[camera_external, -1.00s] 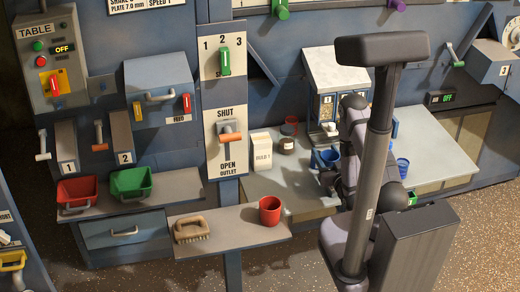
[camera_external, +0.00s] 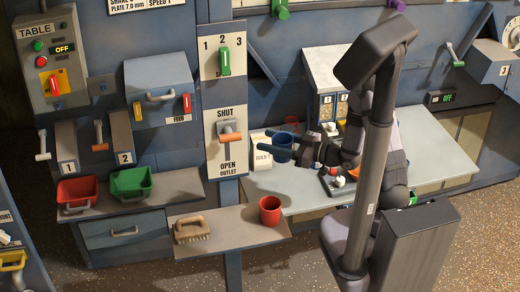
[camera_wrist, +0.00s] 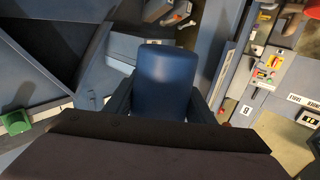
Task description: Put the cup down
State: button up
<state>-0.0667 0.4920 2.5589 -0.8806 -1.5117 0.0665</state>
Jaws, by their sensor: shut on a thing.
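My gripper (camera_external: 272,147) is shut on a blue cup (camera_external: 283,139) and holds it in the air in front of the white box and above the workbench. In the wrist view the blue cup (camera_wrist: 167,80) fills the middle between the two fingers. A red cup (camera_external: 270,211) stands upright on the small front shelf (camera_external: 232,234), below and in front of my gripper.
A brush (camera_external: 192,229) lies on the left of the small shelf. A white box (camera_external: 262,152) stands on the workbench (camera_external: 290,195). A red bin (camera_external: 77,191) and a green bin (camera_external: 132,181) sit further left. The outlet lever (camera_external: 230,132) is close by on its panel.

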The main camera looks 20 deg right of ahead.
jog(key=s+a+r+n+g+y, duration=0.35)
jog(key=s+a+n+g, duration=0.35)
jog(key=s, duration=0.4)
jog(key=s+a+r+m+t+h, duration=0.1)
jog(key=s+a+m, duration=0.15)
jog(key=a, duration=0.75)
jog(key=s+a+m+t, duration=0.2)
jog(key=s+a, duration=0.2)
jog(key=a, duration=0.6)
jog(key=m+t+h+b, duration=0.3)
jog(key=m+t+h, duration=0.6)
jog(key=t+h, duration=0.1)
send_over(221, 221)
notch_tip(221, 221, down, 10)
jog(key=shift+w, duration=0.1)
jog(key=shift+f+p, duration=0.3)
jog(key=shift+f, duration=3.65)
jog(key=shift+f, duration=0.15)
